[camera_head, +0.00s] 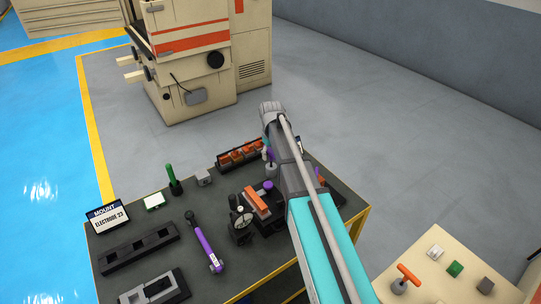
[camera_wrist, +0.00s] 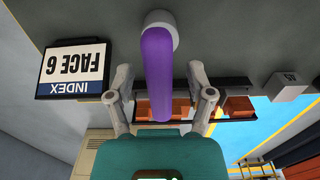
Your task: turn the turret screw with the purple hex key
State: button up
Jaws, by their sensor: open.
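A purple hex key handle (camera_wrist: 156,65) stands upright in a light grey round base (camera_wrist: 160,30) in the upside-down wrist view. My gripper (camera_wrist: 157,85) is open, with one finger on each side of the handle. Gaps show between the fingers and the handle. In the head view the purple handle (camera_head: 270,157) shows beside my wrist at the back of the bench, and my arm hides most of the gripper. Another small purple part (camera_head: 321,179) shows to the right of my arm. I cannot make out the turret screw.
The dark bench (camera_head: 180,210) holds a rack of orange-brown electrodes (camera_head: 241,155), a dial gauge (camera_head: 240,222), an orange-topped fixture (camera_head: 256,202), a long purple-handled tool (camera_head: 206,242) and a green-handled tool (camera_head: 173,180). An "INDEX FACE 6" sign (camera_wrist: 74,70) stands close to the gripper.

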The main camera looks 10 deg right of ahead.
grip_shut()
dwell(0.4)
jog(key=shift+r, duration=0.15)
notch_tip(320, 180, up, 10)
jog(key=p, duration=1)
jog(key=shift+f, duration=0.2)
dwell(0.5)
